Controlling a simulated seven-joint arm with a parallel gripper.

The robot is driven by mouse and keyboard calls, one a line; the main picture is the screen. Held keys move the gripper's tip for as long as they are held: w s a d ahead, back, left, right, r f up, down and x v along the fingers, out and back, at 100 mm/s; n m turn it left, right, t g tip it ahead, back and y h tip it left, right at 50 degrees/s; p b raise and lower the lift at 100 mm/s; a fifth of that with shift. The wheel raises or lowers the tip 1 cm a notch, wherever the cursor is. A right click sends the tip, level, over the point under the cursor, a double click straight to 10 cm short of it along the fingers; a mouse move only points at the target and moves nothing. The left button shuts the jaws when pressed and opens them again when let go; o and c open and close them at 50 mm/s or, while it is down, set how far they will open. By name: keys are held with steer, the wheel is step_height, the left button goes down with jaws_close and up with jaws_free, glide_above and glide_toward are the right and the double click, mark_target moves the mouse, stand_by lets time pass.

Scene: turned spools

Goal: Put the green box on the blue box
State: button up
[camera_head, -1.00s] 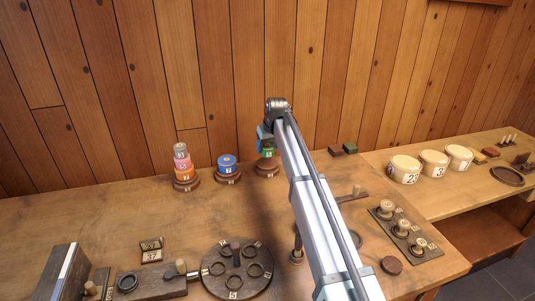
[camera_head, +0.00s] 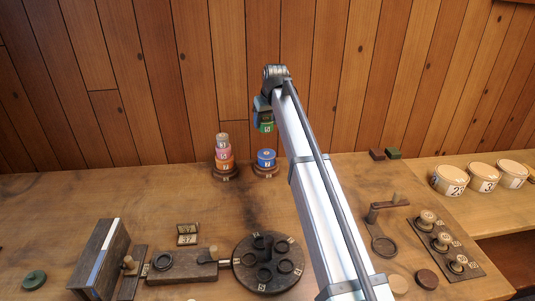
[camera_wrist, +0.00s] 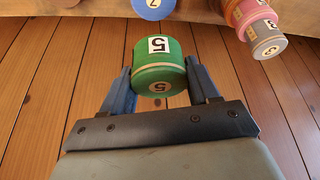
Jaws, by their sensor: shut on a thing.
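The green box (camera_head: 267,128), a round drum marked 5, hangs in the air in the head view. My gripper (camera_wrist: 160,82) is shut on it, with a blue finger on either side, as the wrist view shows (camera_wrist: 158,52). In the head view my gripper (camera_head: 264,112) is partly hidden by my arm. The blue box (camera_head: 266,158), marked 7, sits on a dark round stand below the green box, with clear space between them. Its edge also shows at the top of the wrist view (camera_wrist: 152,8).
A stack of orange, pink and grey-brown boxes (camera_head: 224,155) stands just left of the blue box. A dark round tray with rings (camera_head: 268,264) and a box with a handle (camera_head: 182,268) lie nearer. White tubs (camera_head: 449,180) stand right. A plank wall rises behind.

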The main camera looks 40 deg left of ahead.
steer(key=shift+r, duration=0.25)
steer(key=shift+d+f+m, duration=0.1)
steer(key=shift+d+m, duration=0.05)
steer(key=shift+m, duration=0.15)
steer(key=shift+f, duration=0.45)
glide_toward(265, 151)
steer(key=shift+x, duration=2.75)
steer(key=shift+w, duration=0.1)
steer(key=o, duration=1)
steer(key=shift+o, duration=0.2)
steer(key=v, duration=1.2)
steer(key=shift+a+r, duration=0.15)
steer(key=shift+a, duration=0.25)
